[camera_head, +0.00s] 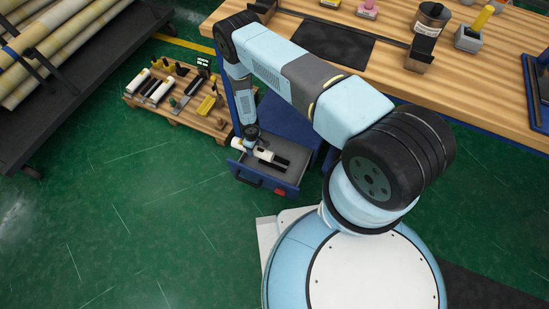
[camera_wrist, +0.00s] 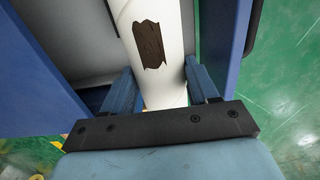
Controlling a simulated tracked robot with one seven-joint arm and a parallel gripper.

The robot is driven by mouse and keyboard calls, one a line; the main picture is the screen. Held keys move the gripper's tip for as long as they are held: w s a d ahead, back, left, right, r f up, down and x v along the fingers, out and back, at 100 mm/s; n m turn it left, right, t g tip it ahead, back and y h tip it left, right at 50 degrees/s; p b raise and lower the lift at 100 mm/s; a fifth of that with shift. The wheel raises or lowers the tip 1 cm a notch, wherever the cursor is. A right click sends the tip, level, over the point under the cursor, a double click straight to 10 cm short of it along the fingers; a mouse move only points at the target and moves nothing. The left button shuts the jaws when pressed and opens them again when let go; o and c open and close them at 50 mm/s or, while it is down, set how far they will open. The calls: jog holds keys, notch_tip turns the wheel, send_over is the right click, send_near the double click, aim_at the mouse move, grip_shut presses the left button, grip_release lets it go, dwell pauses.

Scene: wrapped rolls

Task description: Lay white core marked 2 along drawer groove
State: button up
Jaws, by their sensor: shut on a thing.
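My gripper (camera_head: 249,143) is over the left back side of the open blue drawer (camera_head: 246,176). In the wrist view my gripper (camera_wrist: 160,82) has its two blue fingers on either side of a white core (camera_wrist: 171,80), shut on it. The core carries a ragged dark brown patch; I cannot read a 2 on it. In the head view the white core (camera_head: 264,154) lies across the drawer's left part, beside dark slots in the grey insert. I cannot tell whether it touches the insert or sits in a groove.
A wooden pallet (camera_head: 212,125) with several rolls and small items stands left of the drawer. A wooden workbench (camera_head: 470,90) is behind and to the right. A rack of long rolls (camera_head: 60,40) is at upper left. The green floor in front is clear.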

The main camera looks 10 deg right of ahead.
aim_at(264, 150)
jog(key=d, duration=0.1)
jog(key=d+f, duration=0.1)
jog(key=d, duration=0.1)
jog(key=d+f, duration=0.1)
jog(key=d, duration=0.1)
jog(key=shift+s+d+f, duration=0.1)
jog(key=shift+s+f, duration=0.1)
jog(key=shift+s, duration=0.2)
jog(key=d+f, duration=0.4)
jog(key=f, duration=0.1)
jog(key=shift+s+d+f, duration=0.15)
jog(key=shift+s+d, duration=0.05)
jog(key=shift+d, duration=0.05)
jog(key=shift+d+f, duration=0.2)
jog(key=shift+f, duration=1.65)
jog(key=shift+d+f, duration=0.1)
jog(key=shift+f, duration=0.15)
jog(key=o, duration=1.1)
notch_tip(264, 150, up, 13)
jog(key=shift+f, duration=0.2)
